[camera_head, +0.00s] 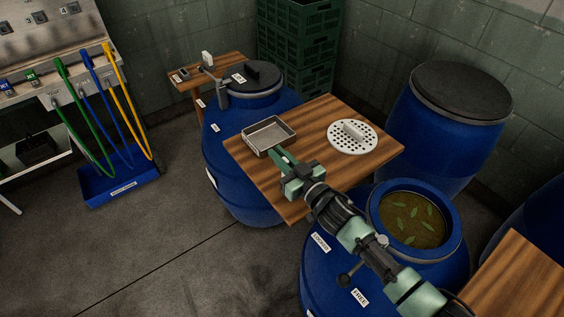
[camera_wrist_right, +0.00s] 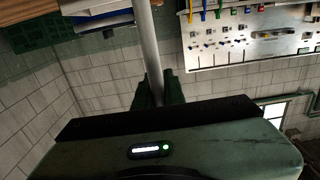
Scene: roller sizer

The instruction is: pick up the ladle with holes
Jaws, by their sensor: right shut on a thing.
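My right gripper (camera_head: 285,164) is over the left part of the wooden board, by the near right corner of a shallow metal tray (camera_head: 284,130). In the right wrist view a grey rod-like handle (camera_wrist_right: 148,50) stands between its fingers, and the gripper is shut on it. The rod's far end is out of that view, so I cannot tell whether it ends in a ladle with holes. A white round plate with holes (camera_head: 343,143) and a raised grip lies flat on the board, apart from the gripper. My left gripper is not in view.
The wooden board (camera_head: 375,160) spans blue barrels (camera_head: 237,175). An open barrel (camera_head: 452,247) holding brownish liquid and leaves stands at the near right. Green crates (camera_head: 296,40) and a lidded barrel (camera_head: 430,140) are behind. The floor (camera_head: 180,210) at the left is mostly clear.

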